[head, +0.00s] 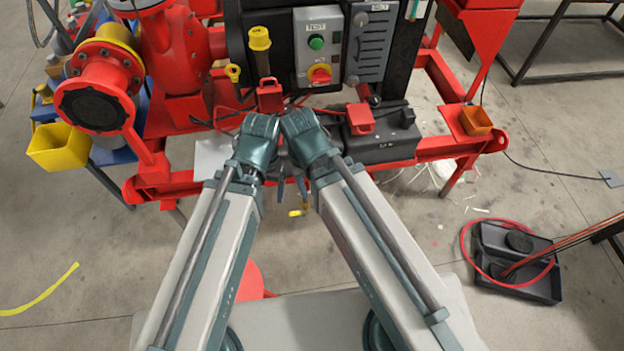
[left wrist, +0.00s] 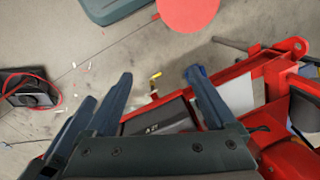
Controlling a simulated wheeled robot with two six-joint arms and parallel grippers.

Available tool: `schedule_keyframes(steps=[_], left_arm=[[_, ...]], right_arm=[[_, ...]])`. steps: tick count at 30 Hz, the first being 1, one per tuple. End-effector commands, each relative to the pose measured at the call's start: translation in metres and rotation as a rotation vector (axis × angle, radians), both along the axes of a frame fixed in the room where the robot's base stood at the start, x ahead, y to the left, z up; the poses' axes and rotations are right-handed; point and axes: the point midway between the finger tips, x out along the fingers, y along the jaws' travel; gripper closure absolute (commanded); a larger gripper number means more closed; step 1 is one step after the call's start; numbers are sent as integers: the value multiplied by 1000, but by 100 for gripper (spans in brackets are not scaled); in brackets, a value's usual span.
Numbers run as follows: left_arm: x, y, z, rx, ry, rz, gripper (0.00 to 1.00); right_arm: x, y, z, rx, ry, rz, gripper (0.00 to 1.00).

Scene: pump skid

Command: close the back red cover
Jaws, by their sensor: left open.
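Two small red cover-like parts show in the head view. One (head: 270,96) stands farther back, below the yellow-capped post and just beyond my wrists. The other (head: 360,119) sits nearer, at the edge of a dark grey box. I cannot tell for sure which is the back cover or how far either stands open. My left gripper (head: 291,187) points down in front of the skid, short of both parts. In the left wrist view its fingers (left wrist: 160,80) are apart with nothing between them. My right wrist is beside the left one, and its fingers are mostly hidden.
A control panel (head: 320,45) with green and red buttons stands behind the covers. The red skid frame (head: 432,150) runs along the front. A yellow bin (head: 58,147) hangs at left. A black tray with a red hose (head: 530,278) lies on the floor at right.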

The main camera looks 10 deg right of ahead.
Motion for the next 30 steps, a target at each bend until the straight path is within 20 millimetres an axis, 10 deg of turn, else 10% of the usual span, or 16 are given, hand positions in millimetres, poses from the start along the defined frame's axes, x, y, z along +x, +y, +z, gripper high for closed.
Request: schedule_keyframes(steps=[10,23,30], left_arm=[[10,13,-36,-16,-12,43,56],[70,62,-158,-182,-41,171,56],[158,53,-177,-528,-46,4,56]], right_arm=[[0,0,-36,0,0,0,56],[0,0,-157,0,0,1,56],[0,0,-195,0,0,1,56]])
